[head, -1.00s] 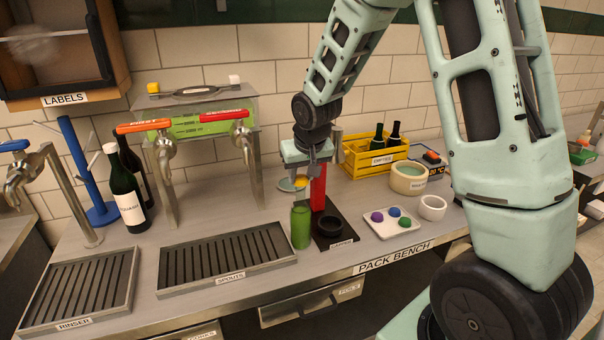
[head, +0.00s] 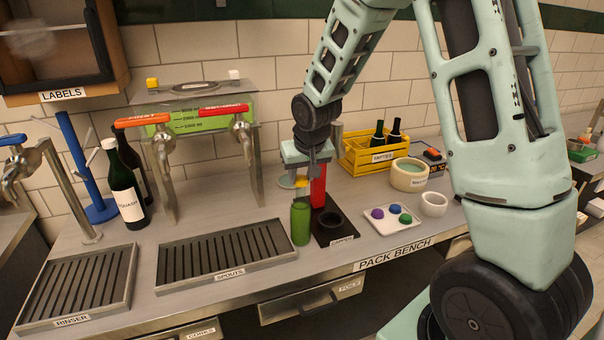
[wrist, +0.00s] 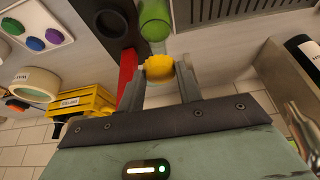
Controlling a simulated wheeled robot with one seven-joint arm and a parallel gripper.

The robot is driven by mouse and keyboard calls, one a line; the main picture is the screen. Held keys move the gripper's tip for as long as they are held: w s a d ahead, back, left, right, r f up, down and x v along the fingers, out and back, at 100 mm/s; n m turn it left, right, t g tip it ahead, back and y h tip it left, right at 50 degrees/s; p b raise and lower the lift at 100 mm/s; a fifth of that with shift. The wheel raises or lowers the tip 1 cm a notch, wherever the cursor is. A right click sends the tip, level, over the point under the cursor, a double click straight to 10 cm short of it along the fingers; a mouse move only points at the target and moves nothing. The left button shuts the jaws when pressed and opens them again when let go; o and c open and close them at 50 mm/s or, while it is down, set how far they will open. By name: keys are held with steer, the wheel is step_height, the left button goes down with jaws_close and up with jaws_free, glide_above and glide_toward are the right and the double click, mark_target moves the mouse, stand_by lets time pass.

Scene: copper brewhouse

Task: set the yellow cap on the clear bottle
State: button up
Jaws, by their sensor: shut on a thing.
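My gripper (head: 301,187) points down and is shut on the yellow cap (head: 301,184). In the wrist view the cap (wrist: 159,67) sits between the two fingertips. The see-through bottle (head: 300,224), green in colour, stands upright on the bench just below my gripper. In the head view the cap is above the bottle's top with a small gap. In the wrist view the bottle (wrist: 154,20) shows just beyond the cap, slightly to its left. The fingers partly hide the cap in the head view.
A red post on the black capper base (head: 322,238) stands close to the bottle's right. The slotted spouts tray (head: 225,284) lies left of it. A white tray (head: 384,229) of coloured caps, a white cup (head: 434,205) and a yellow crate (head: 350,165) stand right. Dark bottles (head: 124,190) stand far left.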

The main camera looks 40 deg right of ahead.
mark_target(301, 179)
steer(key=shift+f+b, duration=0.35)
steer(key=shift+f, duration=0.2)
steer(key=o, duration=1)
steer(key=shift+r, duration=0.1)
steer(key=p+v, duration=0.3)
steer(key=v, duration=0.2)
steer(key=b+v, duration=0.1)
steer(key=v, duration=1.6)
steer(key=shift+a+r+b, duration=0.1)
steer(key=shift+r+b, duration=0.1)
steer(key=shift+b, duration=0.2)
